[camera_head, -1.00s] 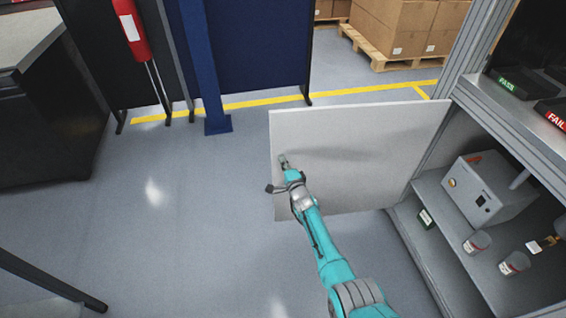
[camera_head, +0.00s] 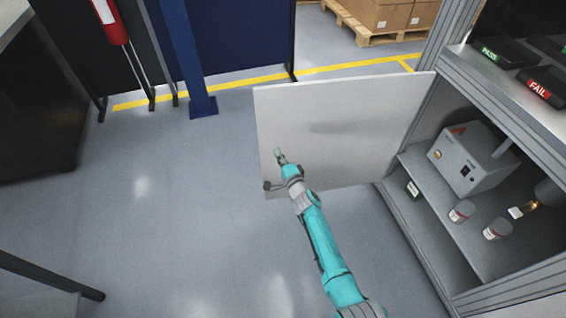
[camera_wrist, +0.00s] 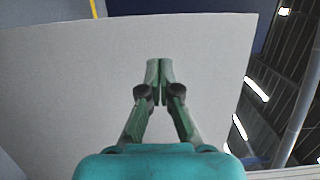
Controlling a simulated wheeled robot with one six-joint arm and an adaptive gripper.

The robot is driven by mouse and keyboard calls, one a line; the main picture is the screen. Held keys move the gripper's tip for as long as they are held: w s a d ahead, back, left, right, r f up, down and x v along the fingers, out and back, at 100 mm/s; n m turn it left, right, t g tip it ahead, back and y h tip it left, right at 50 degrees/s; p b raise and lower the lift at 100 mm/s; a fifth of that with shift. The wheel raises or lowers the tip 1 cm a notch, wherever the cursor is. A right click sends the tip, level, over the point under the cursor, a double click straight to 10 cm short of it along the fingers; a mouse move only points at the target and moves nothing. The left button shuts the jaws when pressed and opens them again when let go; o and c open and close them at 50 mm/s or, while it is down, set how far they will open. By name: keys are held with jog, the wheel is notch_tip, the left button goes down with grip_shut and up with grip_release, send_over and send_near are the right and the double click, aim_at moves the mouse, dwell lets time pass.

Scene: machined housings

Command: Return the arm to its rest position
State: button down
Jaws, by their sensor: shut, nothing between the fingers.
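My gripper (camera_head: 279,155) is at the end of my teal arm, which reaches out over the floor in the head view. It is in front of the open white cabinet door (camera_head: 345,125), near the door's left side. In the wrist view my gripper (camera_wrist: 160,66) has its two green fingers together at the tips, with nothing between them. The white door panel (camera_wrist: 60,80) fills most of the wrist view behind the fingers. I cannot tell whether the fingertips touch the door.
The open cabinet at the right holds a grey boxy device (camera_head: 470,160) and several small containers on its shelf (camera_head: 430,210). PASS (camera_head: 505,52) and FAIL (camera_head: 541,88) trays sit on top. A blue post (camera_head: 186,60) stands behind. The floor (camera_head: 170,220) at left is clear.

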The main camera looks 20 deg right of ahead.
jog(key=shift+s+d, duration=0.2)
jog(key=shift+s, duration=0.75)
jog(key=shift+s+d, duration=0.15)
jog(key=shift+s, duration=0.8)
jog(key=s+d+f+n+g+h, duration=0.15)
jog(key=s+f+n, duration=0.25)
jog(key=s, duration=1.3)
jog(key=s+f+n+g+h, duration=0.1)
jog(key=s+f+n+g, duration=0.15)
jog(key=s, duration=1.55)
jog(key=s+d+r+n+h, duration=0.1)
jog(key=s+r+n, duration=0.45)
jog(key=s, duration=0.85)
jog(key=s+r+n, duration=0.2)
jog(key=s+r, duration=0.2)
jog(key=r, duration=0.5)
jog(key=s+r+n+t, duration=0.1)
jog(key=s+r+n, duration=0.1)
jog(key=s+r, duration=0.3)
notch_tip(320, 180, up, 4)
jog(key=shift+s+a, duration=0.15)
jog(key=shift+s, duration=0.15)
